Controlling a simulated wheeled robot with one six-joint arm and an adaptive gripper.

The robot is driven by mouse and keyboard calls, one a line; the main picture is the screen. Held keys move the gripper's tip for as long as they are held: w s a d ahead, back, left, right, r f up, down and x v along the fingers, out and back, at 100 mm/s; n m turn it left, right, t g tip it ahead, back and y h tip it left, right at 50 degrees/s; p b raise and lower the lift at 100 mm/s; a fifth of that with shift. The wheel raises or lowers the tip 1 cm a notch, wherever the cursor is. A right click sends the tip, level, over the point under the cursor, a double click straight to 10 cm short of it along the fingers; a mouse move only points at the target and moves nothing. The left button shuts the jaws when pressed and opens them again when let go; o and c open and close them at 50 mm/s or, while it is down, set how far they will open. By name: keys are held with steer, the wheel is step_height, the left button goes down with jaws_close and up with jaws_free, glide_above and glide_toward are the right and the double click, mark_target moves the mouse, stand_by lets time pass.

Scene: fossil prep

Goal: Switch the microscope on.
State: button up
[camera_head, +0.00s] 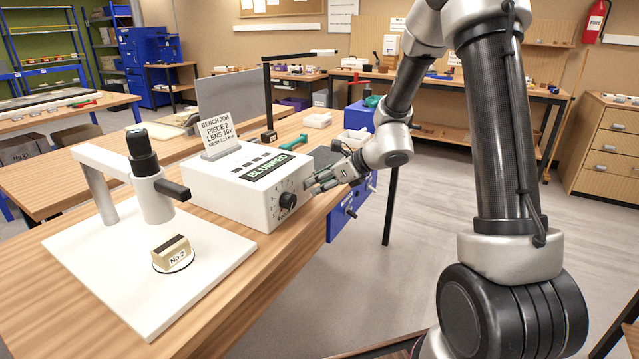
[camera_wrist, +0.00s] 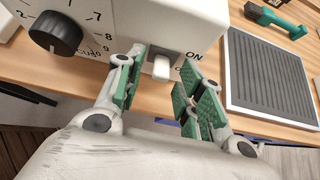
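The microscope (camera_head: 151,187) stands on a white base plate, with a block marked No 2 (camera_head: 173,253) under its lens barrel. Its white control box (camera_head: 232,190) shows BLURRED on top and has a black knob (camera_head: 288,201) on its front face, also at the upper left in the wrist view (camera_wrist: 55,34).
A sign (camera_head: 218,132) reading BENCH JOB, PIECE 2, LENS 10x stands on the box. A green-handled tool (camera_head: 296,140) and a grey ribbed mat (camera_wrist: 271,78) lie beyond the box. Blue drawers (camera_head: 346,212) hang under the bench edge.

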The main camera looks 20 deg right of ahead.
steer(key=v, duration=1.1)
steer(key=shift+s+d+r, duration=0.1)
steer(key=s+d+f+n+g+h, duration=0.1)
steer(key=s+d+n+g, duration=0.15)
steer(key=s+n, duration=0.55)
steer(key=s+d+n+g+h, duration=0.1)
steer(key=s+n+g, duration=0.2)
steer(key=s+n, duration=0.5)
steer(key=s+d+r+n+t+h, duration=0.1)
steer(key=s+d+r+n+h, duration=0.1)
steer(key=s+r+n, duration=0.3)
steer(key=s+d+r+n+t+h, duration=0.1)
steer(key=s+d+r+n+h, duration=0.1)
steer(key=s+r+n, duration=0.3)
steer(key=shift+s+d+n+h, duration=0.3)
steer(key=shift+s+n+h, duration=0.2)
steer(key=shift+s+h, duration=0.25)
